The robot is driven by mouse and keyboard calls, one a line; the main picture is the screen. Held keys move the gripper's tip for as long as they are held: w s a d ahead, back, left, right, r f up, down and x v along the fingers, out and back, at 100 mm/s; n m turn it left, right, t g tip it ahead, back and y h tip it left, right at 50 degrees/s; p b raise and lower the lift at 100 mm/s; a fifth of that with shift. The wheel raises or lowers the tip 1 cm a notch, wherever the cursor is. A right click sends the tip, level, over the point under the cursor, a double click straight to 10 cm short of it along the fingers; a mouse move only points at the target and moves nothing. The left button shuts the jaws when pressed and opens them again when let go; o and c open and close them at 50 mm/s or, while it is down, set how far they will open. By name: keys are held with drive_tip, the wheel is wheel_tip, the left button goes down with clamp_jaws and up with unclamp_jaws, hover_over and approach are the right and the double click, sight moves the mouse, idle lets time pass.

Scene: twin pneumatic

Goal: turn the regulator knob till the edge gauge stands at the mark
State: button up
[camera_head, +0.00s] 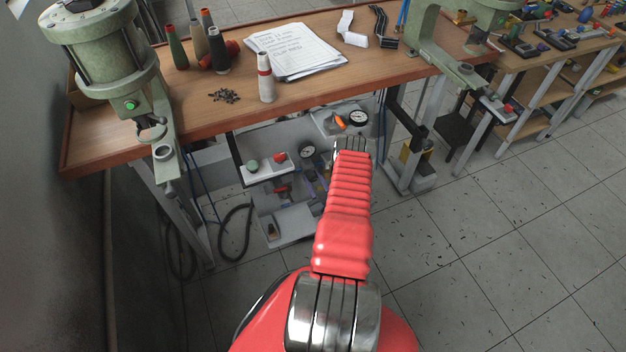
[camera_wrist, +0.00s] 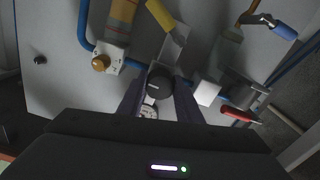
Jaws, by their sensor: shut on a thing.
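In the wrist view, the black round regulator knob (camera_wrist: 160,82) sits between the dark purple fingers of my gripper (camera_wrist: 159,90), which is shut on it. A white dial (camera_wrist: 148,111) shows partly just below the knob; its needle is too small to read. In the head view, my red arm reaches under the bench and hides the gripper and the knob. A second round gauge (camera_head: 307,151) sits lower on the grey panel. I cannot read either needle.
In the wrist view, blue hose and a red-handled part (camera_wrist: 240,115) lie near the fingers.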

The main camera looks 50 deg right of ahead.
drive_tip(key=shift+a+m, duration=0.1)
drive_tip(key=shift+m, duration=0.5)
drive_tip(key=o, duration=1)
drive_tip(key=v, duration=1.3)
drive_tip(key=shift+s+a+f, duration=0.1)
drive_tip(key=shift+s+a, duration=0.05)
drive_tip(key=shift+s, duration=0.15)
